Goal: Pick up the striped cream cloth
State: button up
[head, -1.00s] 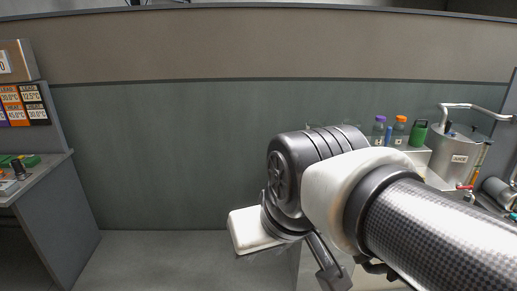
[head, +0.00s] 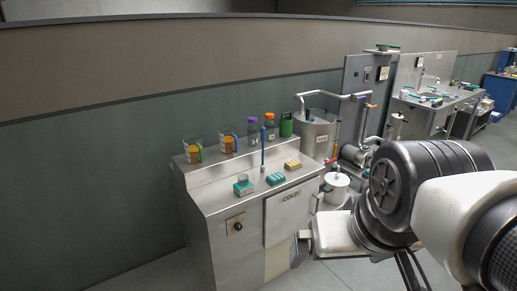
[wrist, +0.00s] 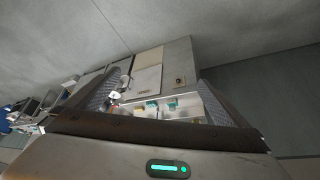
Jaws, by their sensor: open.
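I cannot make out a striped cream cloth for certain in either view. A small yellowish block (head: 292,164) with ridges lies on the steel counter (head: 222,200), but it is too small to tell as cloth. My gripper (wrist: 160,108) is open, with its two fingers spread wide and nothing between them. The wrist view looks past the fingers at the counter's cabinet (wrist: 147,80), some way off. In the head view my arm covers the lower right, and the fingertips are not clear there.
Floor is clear at the lower left.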

aim_at(293, 164)
jog(key=z, duration=4.05)
jog(key=u, duration=3.9)
jog(key=i+l, duration=0.4)
jog(key=i, duration=0.2)
jog(key=j+u, duration=0.05)
